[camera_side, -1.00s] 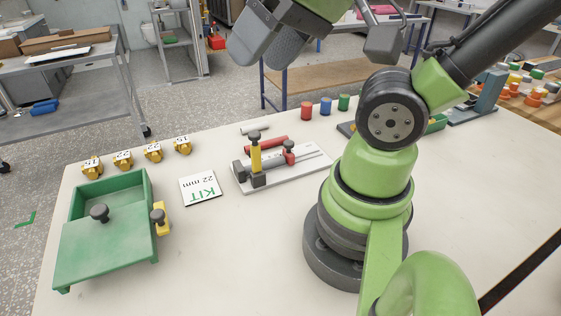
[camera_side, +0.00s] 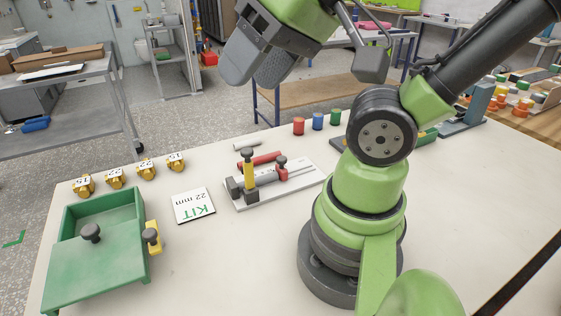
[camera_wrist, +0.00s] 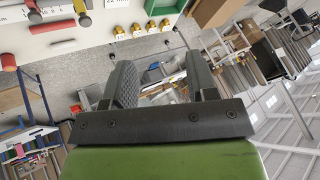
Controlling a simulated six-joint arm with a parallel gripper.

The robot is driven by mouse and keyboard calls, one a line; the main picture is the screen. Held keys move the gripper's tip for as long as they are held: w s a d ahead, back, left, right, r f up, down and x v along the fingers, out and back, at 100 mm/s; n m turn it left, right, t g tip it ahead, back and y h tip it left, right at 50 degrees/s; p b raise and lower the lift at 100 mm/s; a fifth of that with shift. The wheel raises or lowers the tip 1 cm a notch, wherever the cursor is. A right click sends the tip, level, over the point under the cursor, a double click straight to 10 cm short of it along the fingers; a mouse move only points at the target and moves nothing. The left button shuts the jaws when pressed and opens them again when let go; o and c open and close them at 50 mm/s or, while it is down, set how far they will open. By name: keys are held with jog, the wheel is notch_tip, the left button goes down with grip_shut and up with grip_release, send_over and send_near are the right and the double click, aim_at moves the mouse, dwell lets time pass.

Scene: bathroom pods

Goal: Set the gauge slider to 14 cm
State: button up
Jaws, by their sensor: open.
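The gauge is a white plate (camera_side: 302,184) on the table with a grey bar along it. A small red slider (camera_side: 281,168) with a dark knob sits on the bar, right of an upright yellow piece (camera_side: 248,173) with a dark knob. The scale is too small to read in the side view. In the wrist view, part of the gauge plate (camera_wrist: 54,9) shows at the upper left, with the red slider (camera_wrist: 84,20). My gripper (camera_side: 250,80) is open and empty, high above the table; its two fingers are spread in the wrist view (camera_wrist: 161,80).
A green box (camera_side: 104,262) and a KIT 22 mm card (camera_side: 193,205) lie left of the gauge. Several brass numbered fittings (camera_side: 115,177) line the far left edge. A red rod (camera_side: 262,158) and coloured cylinders (camera_side: 318,121) are behind the gauge.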

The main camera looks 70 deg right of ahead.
jog(key=m+g+h, duration=0.2)
jog(key=g, duration=0.5)
send_near(282, 158)
notch_tip(282, 158, down, 9)
jog(key=shift+w+r, duration=0.15)
